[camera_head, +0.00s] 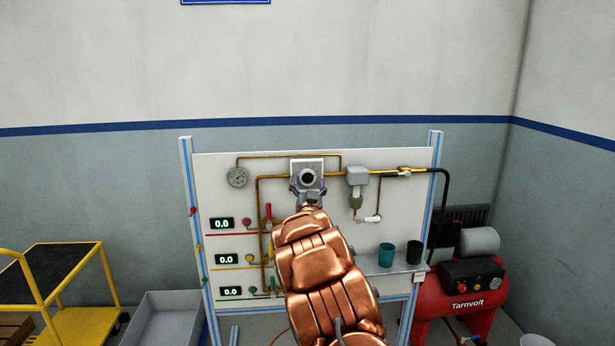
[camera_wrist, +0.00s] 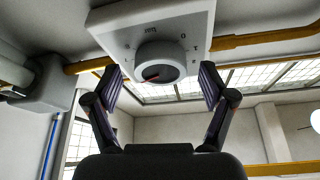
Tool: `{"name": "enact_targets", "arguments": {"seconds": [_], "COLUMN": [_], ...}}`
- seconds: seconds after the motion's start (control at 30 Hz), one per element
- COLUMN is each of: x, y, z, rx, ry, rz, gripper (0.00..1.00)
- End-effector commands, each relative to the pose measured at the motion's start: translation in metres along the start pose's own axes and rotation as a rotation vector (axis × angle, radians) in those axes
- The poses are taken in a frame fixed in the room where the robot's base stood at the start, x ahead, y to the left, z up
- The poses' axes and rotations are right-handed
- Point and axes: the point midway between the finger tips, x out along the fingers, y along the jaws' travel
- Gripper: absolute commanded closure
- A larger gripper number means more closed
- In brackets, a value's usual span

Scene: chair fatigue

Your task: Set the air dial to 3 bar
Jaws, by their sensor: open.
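The air dial (camera_head: 307,178) is a round knob on a pale square plate, high on the white panel. In the wrist view the dial's grey knob (camera_wrist: 161,62) hangs from the pale plate (camera_wrist: 135,22), with a short red mark on its face. My gripper (camera_wrist: 160,75) is open, one finger on each side of the knob, with gaps visible. In the head view my gripper (camera_head: 308,192) is just below the dial, partly hidden by my arm. A round pressure gauge (camera_head: 237,177) is left of the dial; its reading is unclear.
Yellow pipes (camera_head: 270,177) and a grey valve box (camera_head: 357,175) flank the dial. Three displays (camera_head: 221,224) read 0.0. A shelf (camera_head: 385,265) holds a teal cup (camera_head: 386,255) and a black cup (camera_head: 414,252). A red compressor (camera_head: 455,303) stands right; a yellow cart (camera_head: 85,325) left.

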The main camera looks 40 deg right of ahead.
Motion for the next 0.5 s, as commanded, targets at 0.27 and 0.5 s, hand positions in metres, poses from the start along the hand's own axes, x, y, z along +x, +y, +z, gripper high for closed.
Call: {"name": "enact_targets", "arguments": {"seconds": [0.27, 0.5], "x": [0.019, 0.023], "y": [0.0, -0.001], "z": [-0.001, -0.001], "rx": [-0.001, -0.001], "ry": [-0.001, 0.0], "rz": [0.0, -0.001], "gripper": [0.18, 0.18]}}
